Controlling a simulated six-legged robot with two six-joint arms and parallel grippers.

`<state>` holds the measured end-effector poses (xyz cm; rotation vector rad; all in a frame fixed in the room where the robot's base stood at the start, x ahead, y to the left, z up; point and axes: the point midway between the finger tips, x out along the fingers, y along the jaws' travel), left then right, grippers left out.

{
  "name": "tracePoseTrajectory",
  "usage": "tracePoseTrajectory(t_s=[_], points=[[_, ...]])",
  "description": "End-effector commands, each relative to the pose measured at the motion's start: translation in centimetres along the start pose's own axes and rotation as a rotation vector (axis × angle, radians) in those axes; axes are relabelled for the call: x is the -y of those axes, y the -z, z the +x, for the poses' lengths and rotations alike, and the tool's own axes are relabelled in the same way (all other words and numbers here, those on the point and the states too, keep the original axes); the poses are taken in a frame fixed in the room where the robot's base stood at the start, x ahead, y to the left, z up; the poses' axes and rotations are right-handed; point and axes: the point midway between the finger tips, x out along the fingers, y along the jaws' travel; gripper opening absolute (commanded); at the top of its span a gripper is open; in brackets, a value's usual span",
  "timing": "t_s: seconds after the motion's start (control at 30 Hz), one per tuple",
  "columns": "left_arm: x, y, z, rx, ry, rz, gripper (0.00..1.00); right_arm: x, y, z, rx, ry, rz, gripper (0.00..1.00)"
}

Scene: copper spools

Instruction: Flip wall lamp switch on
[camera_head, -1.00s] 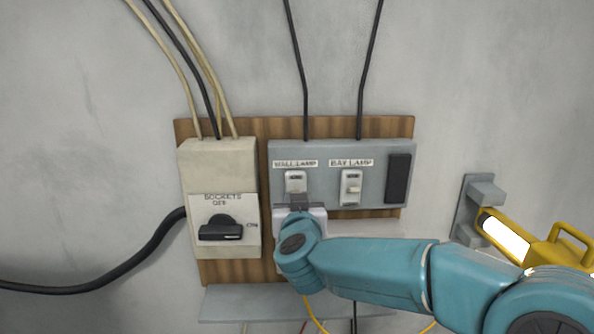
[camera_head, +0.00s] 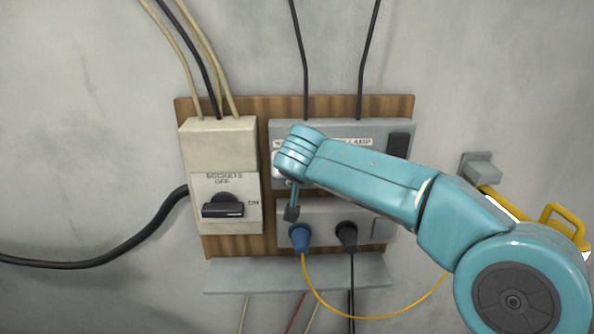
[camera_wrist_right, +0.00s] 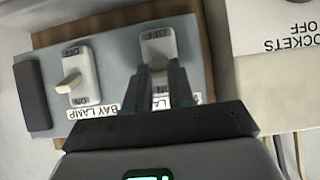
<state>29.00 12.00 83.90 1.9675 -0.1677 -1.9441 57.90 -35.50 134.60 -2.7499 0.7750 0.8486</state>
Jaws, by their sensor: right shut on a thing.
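The wall lamp switch (camera_wrist_right: 158,48) is a white plate on a grey box, seen upside down in the right wrist view. My right gripper (camera_wrist_right: 170,72) is shut at its lever, which the fingertips mostly hide, so its position cannot be told. The grey switch box (camera_head: 372,182) shows around my arm. The bay lamp switch (camera_wrist_right: 77,78) stands beside it with its pale lever in view. My left gripper is in neither current view.
A beige sockets box (camera_head: 220,150) with a black rotary knob (camera_head: 222,207) is at the left. Below are a blue plug (camera_head: 299,236), a black plug (camera_head: 346,236) and a grey ledge (camera_head: 300,276). A yellow lamp (camera_head: 565,222) hangs at the right.

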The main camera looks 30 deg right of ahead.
Motion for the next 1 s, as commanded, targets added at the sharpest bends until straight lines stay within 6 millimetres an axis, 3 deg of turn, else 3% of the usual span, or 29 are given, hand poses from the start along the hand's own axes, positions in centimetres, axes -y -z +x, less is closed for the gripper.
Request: tracePoseTrajectory(t_s=[0.33,0.37,0.4,0.43,0.77,0.87,1.0], points=[[0.0,0.0,0.0,0.000,0.000,0.000,0.43,0.0,0.2,-0.1,-0.004,0.001,0.001,0.00],[0.0,0.0,0.0,0.000,0.000,0.000,0.43,0.0,0.2,-0.1,-0.004,0.001,0.001,0.30],[0.0,0.0,0.0,0.000,0.000,0.000,0.43,0.0,0.2,-0.1,-0.004,0.001,0.001,0.43],[0.0,0.0,0.0,0.000,0.000,0.000,0.43,0.0,0.2,-0.1,-0.004,0.001,0.001,0.49],[0.0,0.0,0.0,0.000,0.000,0.000,0.43,0.0,0.1,-0.3,-0.002,0.000,0.000,0.49],[0.0,0.0,0.1,0.000,0.000,0.000,0.43,0.0,0.2,-1.5,-0.004,0.002,0.001,0.49],[0.1,0.0,0.2,0.000,0.000,0.000,0.43,0.1,0.2,-4.7,-0.006,0.005,0.001,0.49]])
